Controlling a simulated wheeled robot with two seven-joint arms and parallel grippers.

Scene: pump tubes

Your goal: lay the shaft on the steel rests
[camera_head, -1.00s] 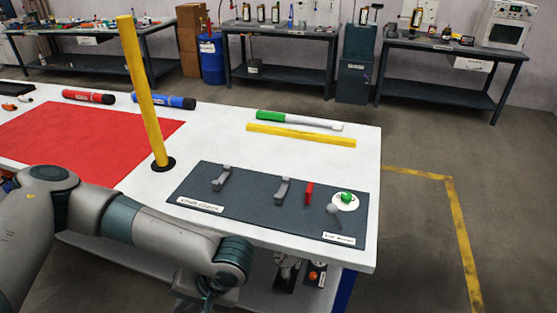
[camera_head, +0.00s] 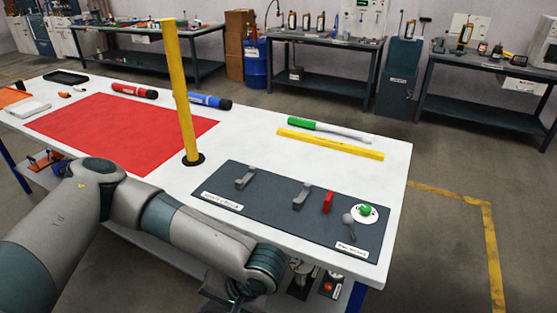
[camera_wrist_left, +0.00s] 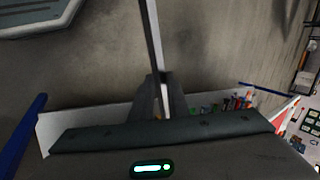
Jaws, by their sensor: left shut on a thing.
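Two grey steel rests, the left one (camera_head: 245,177) and the right one (camera_head: 301,194), stand empty on a dark plate (camera_head: 275,208) at the table's right front. My left arm comes in from the left, and its hand reaches below the table's front edge at the bottom of the head view, where the fingers are cut off. In the left wrist view, my left gripper (camera_wrist_left: 161,100) is shut on a long thin grey shaft (camera_wrist_left: 152,40). The shaft runs away from the fingers to the picture's top. Its other end is hidden. My right gripper is in no view.
The plate also carries a red block (camera_head: 327,202), a lever (camera_head: 348,222) and a green button (camera_head: 365,210). A yellow post (camera_head: 180,90) stands upright left of it. A yellow bar (camera_head: 330,145) and a green-handled tool (camera_head: 330,131) lie behind. A red mat (camera_head: 110,130) lies left.

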